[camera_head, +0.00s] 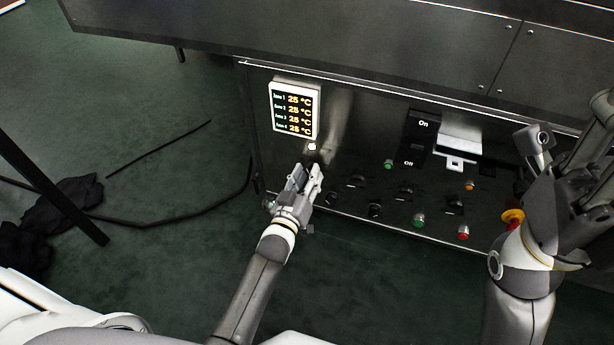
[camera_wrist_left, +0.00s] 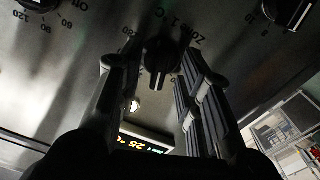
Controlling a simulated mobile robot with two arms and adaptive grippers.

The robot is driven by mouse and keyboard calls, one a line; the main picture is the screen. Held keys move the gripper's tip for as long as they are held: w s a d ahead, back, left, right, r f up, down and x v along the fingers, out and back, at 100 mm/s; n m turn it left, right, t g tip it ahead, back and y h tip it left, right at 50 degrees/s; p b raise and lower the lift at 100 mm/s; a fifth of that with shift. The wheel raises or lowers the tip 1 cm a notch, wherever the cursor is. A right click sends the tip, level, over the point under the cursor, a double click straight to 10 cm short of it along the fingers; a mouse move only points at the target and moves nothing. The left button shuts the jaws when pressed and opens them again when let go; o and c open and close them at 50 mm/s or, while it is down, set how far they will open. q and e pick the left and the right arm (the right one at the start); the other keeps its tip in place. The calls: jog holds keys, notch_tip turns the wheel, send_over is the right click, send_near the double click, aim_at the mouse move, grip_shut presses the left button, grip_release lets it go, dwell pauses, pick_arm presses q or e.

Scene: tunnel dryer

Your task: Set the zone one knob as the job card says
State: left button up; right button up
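The zone 1 knob (camera_wrist_left: 160,62) is black and round with a raised grip, labelled "Zone 1 °C" on the panel in the left wrist view. My left gripper (camera_wrist_left: 158,72) is open, with one finger on each side of the knob and a gap still showing. In the head view my left gripper (camera_head: 306,180) is at the left part of the control panel and hides this knob. The white display (camera_head: 293,109) reads 25 °C for each zone. My right gripper (camera_head: 548,150) is at the right; its finger opening is unclear. I see no readable job card.
The panel (camera_head: 345,145) carries other black knobs (camera_head: 356,181), green buttons (camera_head: 419,220), a red button (camera_head: 463,233) and an On/Off switch (camera_head: 417,140). A red and yellow emergency stop (camera_head: 513,218) is beside my right arm. Cables and dark cloth (camera_head: 65,200) lie on the floor left.

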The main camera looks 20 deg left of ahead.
pick_arm(q)
jog(key=s, duration=1.2)
jog(key=shift+a, duration=0.2)
